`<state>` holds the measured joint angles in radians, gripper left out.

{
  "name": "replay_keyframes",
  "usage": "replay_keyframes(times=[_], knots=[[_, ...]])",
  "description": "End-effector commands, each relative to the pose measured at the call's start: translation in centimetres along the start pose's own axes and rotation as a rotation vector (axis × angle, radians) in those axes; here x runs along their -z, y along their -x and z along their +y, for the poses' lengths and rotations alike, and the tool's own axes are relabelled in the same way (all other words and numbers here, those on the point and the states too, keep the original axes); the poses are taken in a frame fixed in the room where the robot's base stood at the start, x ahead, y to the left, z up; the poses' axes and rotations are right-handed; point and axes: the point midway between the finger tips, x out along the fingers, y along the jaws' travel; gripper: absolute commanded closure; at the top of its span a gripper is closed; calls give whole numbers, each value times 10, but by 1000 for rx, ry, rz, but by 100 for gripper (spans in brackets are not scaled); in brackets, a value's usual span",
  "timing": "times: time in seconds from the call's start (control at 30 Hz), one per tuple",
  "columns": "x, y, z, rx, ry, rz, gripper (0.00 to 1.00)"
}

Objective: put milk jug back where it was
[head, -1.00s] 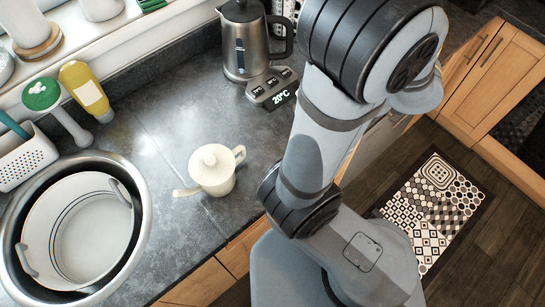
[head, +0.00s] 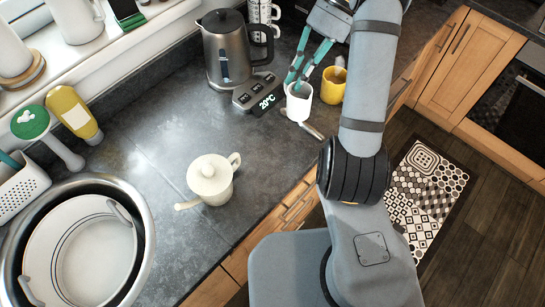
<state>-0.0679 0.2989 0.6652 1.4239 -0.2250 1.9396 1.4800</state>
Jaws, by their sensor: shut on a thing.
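My gripper (head: 297,84) is at the upper right of the counter, with its teal fingers pointing down at a small white vessel (head: 298,105). It is shut on this vessel's rim. The vessel looks like the milk jug, but its spout and handle are not clear. It is upright near the counter's front edge; I cannot tell whether its base touches the counter. A yellow mug (head: 333,86) stands just right of it.
A round sink (head: 143,215) holds a white basin (head: 95,262). A larger white jug (head: 77,20) is on the sill.

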Motion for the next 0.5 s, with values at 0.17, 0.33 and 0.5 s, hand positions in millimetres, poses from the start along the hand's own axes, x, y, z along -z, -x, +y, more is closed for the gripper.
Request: replay_keyframes(times=[0.17, 0.33, 0.5], knots=[[1, -1, -4, -5, 172, 132, 100], [2, -3, -6, -7, 256, 195, 100], [3, -16, -1, -10, 282, 214, 100]])
